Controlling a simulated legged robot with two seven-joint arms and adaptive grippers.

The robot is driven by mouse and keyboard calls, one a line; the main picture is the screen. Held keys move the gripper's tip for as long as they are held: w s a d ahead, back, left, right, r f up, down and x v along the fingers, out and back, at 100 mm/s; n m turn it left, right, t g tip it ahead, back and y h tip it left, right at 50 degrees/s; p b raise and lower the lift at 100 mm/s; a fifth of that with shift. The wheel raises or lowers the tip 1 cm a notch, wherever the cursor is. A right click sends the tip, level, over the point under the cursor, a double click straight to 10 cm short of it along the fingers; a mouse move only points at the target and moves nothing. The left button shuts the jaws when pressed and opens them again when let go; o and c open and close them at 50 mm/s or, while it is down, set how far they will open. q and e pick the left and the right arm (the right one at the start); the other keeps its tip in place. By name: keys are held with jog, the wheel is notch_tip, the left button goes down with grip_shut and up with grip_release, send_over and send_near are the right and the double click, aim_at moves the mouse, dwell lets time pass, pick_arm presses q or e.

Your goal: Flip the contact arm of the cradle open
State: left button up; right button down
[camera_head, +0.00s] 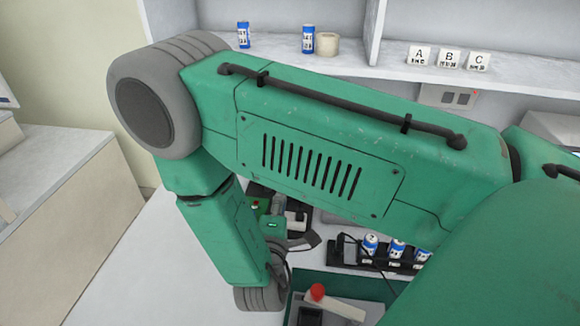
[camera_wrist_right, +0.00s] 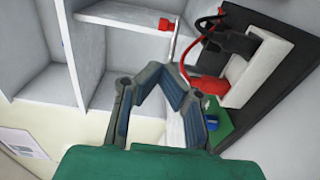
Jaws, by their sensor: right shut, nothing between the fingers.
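My right arm, green, crosses the head view and hides much of the bench. My right gripper (camera_head: 303,241) shows as grey fingers beside the forearm. In the right wrist view the gripper (camera_wrist_right: 163,82) has its bent fingers drawn together, with nothing held. Beyond it a white block (camera_wrist_right: 262,68) with red and black clips sits on a dark board (camera_wrist_right: 280,100). A thin metal rod (camera_wrist_right: 174,42) stands near a red piece (camera_wrist_right: 193,28). I cannot tell which part is the cradle's contact arm. My left gripper is not in view.
A black rack of blue-and-white cells (camera_head: 397,250) stands at the right. Cells, a tape roll (camera_head: 327,44) and lettered blocks (camera_head: 448,58) are on the rear shelf. The bench at left is clear.

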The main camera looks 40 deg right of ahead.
jog(key=shift+d+f, duration=0.2)
jog(key=shift+d, duration=0.7)
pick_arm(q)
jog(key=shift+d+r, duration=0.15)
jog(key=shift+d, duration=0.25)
pick_arm(e)
jog(key=x, duration=1.3)
jog(key=shift+w, duration=0.35)
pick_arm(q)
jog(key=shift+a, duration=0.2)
pick_arm(e)
jog(key=shift+a, duration=0.1)
